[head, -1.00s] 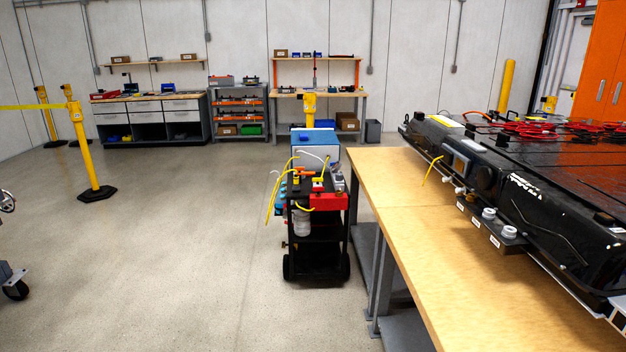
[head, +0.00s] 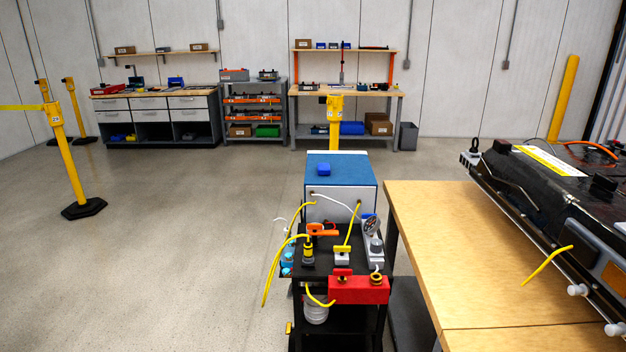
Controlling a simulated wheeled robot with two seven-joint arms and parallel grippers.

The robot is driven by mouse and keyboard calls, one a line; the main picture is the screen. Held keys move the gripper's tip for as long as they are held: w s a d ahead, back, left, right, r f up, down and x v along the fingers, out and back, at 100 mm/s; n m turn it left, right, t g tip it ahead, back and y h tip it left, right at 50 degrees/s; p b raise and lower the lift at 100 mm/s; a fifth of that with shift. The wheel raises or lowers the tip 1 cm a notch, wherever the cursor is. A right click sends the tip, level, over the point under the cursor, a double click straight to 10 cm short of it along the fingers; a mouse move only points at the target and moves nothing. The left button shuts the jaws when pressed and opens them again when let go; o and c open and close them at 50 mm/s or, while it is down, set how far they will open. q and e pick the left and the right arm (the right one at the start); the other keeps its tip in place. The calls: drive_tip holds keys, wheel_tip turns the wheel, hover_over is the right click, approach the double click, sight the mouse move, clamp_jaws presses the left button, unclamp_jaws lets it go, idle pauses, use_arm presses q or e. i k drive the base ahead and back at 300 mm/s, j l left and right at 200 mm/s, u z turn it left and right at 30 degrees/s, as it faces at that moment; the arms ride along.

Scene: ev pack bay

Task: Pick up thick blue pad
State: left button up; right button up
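A flat blue slab (head: 348,164) covers the top of a pale box (head: 335,208) at the back of a black cart. A small darker blue block (head: 323,169) lies on that slab. I cannot tell for sure which of these is the thick blue pad. Neither of my grippers shows in the head view.
The black cart (head: 318,262) carries yellow-cabled tools and a red block (head: 358,289). A wooden-topped table (head: 440,230) with a black battery pack (head: 545,195) stands close on its right. Open floor (head: 180,240) lies left; a yellow post (head: 67,165) stands there. Benches line the back wall.

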sight(323, 170)
drive_tip(key=i, duration=0.45)
drive_tip(key=u, duration=0.8)
